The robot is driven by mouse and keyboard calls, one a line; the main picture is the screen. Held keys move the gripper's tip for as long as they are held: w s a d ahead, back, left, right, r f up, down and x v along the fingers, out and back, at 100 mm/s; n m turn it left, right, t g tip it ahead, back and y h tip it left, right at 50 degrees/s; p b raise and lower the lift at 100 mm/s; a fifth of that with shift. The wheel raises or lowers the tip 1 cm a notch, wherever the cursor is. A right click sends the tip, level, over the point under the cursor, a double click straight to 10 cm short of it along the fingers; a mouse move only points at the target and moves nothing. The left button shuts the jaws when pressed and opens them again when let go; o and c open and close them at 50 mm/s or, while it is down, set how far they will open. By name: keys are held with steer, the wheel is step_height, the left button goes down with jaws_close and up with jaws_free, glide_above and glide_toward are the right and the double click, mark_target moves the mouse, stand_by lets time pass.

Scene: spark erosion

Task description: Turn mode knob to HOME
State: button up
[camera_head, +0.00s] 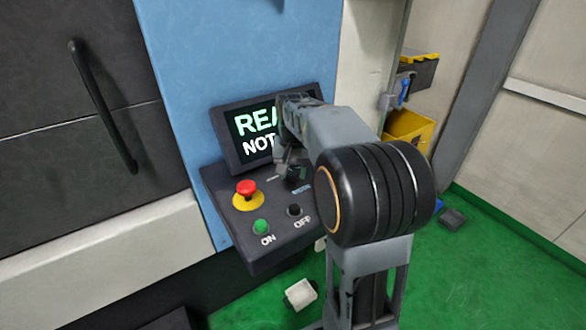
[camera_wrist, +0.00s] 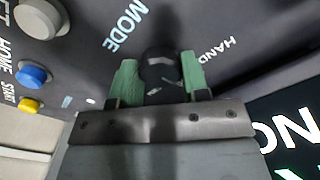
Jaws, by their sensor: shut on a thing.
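The black mode knob (camera_wrist: 160,66) sits between the green finger pads of my gripper (camera_wrist: 160,78) in the wrist view. The pads are shut on its sides. A short pale mark shows on the knob, but its exact heading is hard to tell. The word MODE is printed to the knob's upper left and HAND to its upper right. The word HOME stands at the left edge, near a blue button (camera_wrist: 33,75). In the head view my gripper (camera_head: 291,172) is at the control panel (camera_head: 235,222), and the arm hides part of the panel's right side.
A red emergency button (camera_head: 246,188) on a yellow base, a green ON button (camera_head: 261,228) and a black OFF button (camera_head: 294,210) stand close by. The screen (camera_head: 240,142) behind is partly covered by my arm. A grey button (camera_wrist: 40,18) and a yellow button (camera_wrist: 28,104) lie left.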

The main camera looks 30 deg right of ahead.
mark_target(293, 171)
steer(key=shift+m, duration=0.9)
steer(key=o, duration=0.9)
steer(key=shift+o, duration=0.2)
step_height(293, 171, up, 14)
steer(key=p, duration=0.1)
steer(key=shift+f, duration=0.1)
